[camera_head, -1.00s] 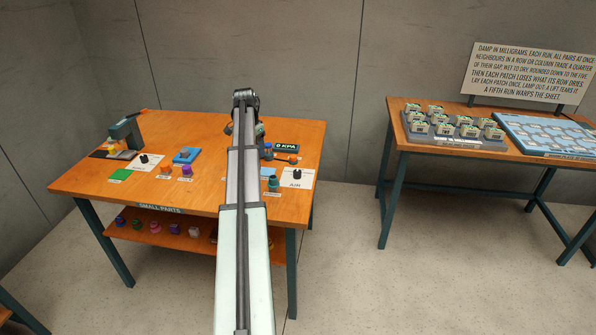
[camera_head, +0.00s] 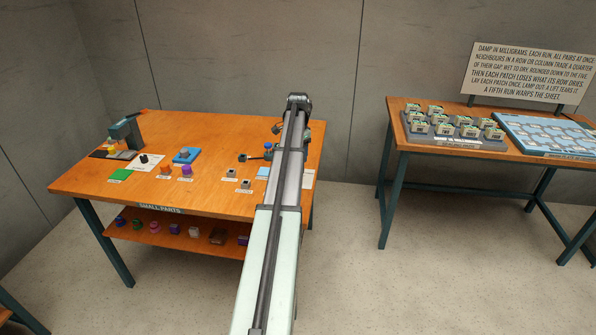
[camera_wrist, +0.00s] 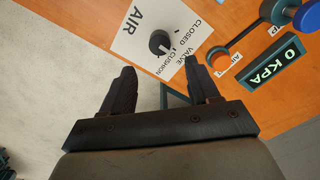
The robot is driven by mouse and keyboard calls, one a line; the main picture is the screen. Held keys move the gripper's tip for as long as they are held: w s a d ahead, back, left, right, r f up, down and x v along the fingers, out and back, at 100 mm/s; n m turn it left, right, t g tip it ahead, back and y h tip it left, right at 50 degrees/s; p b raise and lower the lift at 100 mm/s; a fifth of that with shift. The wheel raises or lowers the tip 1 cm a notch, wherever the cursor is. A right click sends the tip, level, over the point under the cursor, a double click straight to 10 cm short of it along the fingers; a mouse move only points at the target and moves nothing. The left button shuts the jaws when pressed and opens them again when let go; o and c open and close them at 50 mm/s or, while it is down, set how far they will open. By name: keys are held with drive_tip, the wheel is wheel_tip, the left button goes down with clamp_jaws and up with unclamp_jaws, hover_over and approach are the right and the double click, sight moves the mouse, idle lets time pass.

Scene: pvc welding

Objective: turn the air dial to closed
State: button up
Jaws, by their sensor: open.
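The air dial (camera_wrist: 160,42) is a black round knob with a pale pointer mark. It sits on a white plate (camera_wrist: 128,45) lettered AIR, with CLOSED, VALVE and CUSHION around the knob. In the wrist view the pointer faces lower right, on the lettered side; I cannot tell exactly which word it marks. My gripper (camera_wrist: 160,65) is open and empty, its two fingers apart. The dial appears just beyond the gap between the fingertips, with no visible contact. In the head view my arm hides the dial, leaving only a plate edge (camera_head: 308,180) showing.
The wooden bench (camera_head: 210,130) also holds a second black dial (camera_head: 145,158) and small coloured parts. Its back middle is clear.

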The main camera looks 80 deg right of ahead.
wheel_tip(320, 180, down, 8)
drive_tip(key=shift+f, duration=0.15)
idle(0.3)
drive_tip(key=shift+c, duration=0.2)
drive_tip(key=c, duration=1)
drive_tip(key=shift+n, duration=0.4)
drive_tip(key=n, duration=0.5)
drive_tip(key=shift+w+n, duration=0.1)
drive_tip(key=shift+n, duration=0.2)
drive_tip(key=n, duration=0.5)
drive_tip(key=shift+w, duration=0.1)
drive_tip(key=shift+n, duration=0.4)
